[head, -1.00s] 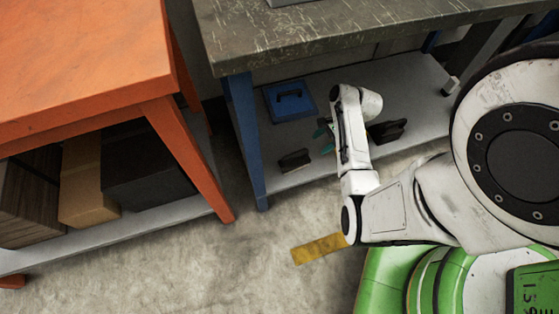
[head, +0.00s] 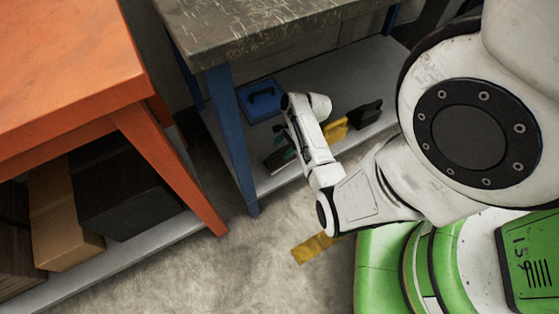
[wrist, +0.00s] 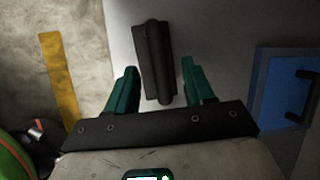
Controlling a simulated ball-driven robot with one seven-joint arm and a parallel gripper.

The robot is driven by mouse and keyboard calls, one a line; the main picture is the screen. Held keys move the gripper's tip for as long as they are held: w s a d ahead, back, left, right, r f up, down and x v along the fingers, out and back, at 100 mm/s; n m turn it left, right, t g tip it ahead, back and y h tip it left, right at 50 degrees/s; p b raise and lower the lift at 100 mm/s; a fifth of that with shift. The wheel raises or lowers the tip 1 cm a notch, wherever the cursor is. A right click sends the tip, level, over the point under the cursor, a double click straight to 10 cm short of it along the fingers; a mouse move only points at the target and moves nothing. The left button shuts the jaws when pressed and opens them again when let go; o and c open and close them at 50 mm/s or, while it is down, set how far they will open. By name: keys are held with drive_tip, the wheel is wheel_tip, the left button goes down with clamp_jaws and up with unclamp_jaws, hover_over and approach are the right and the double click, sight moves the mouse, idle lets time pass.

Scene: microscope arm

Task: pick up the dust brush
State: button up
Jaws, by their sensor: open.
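A dark, ridged, elongated object, which looks like the dust brush (wrist: 155,50), lies on the grey lower shelf in the wrist view. In the head view the same dark object (head: 272,161) sits near the shelf's front edge, partly hidden by my gripper. My gripper (wrist: 160,72) is open, with its two teal fingers on either side of the brush's near end. I cannot tell whether the fingers touch it or how far above the shelf they are. The head view shows my gripper (head: 289,148) pointing down at the shelf, mostly hidden behind my wrist.
A blue case with a handle (head: 262,98) sits farther back on the shelf (head: 265,184). A yellow object (head: 336,130) and a black one (head: 366,115) lie to the right. The worktop (head: 250,42) overhangs the shelf. A blue leg (head: 233,140) and orange table (head: 60,60) stand left.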

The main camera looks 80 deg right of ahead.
sight(281, 151)
drive_tip(key=b+x, duration=0.1)
drive_tip(key=x, duration=0.2)
drive_tip(key=shift+w+f+b, duration=0.1)
drive_tip(key=shift+f+b, duration=0.25)
drive_tip(key=shift+f, duration=0.05)
drive_tip(key=shift+c, duration=0.2)
clamp_jaws()
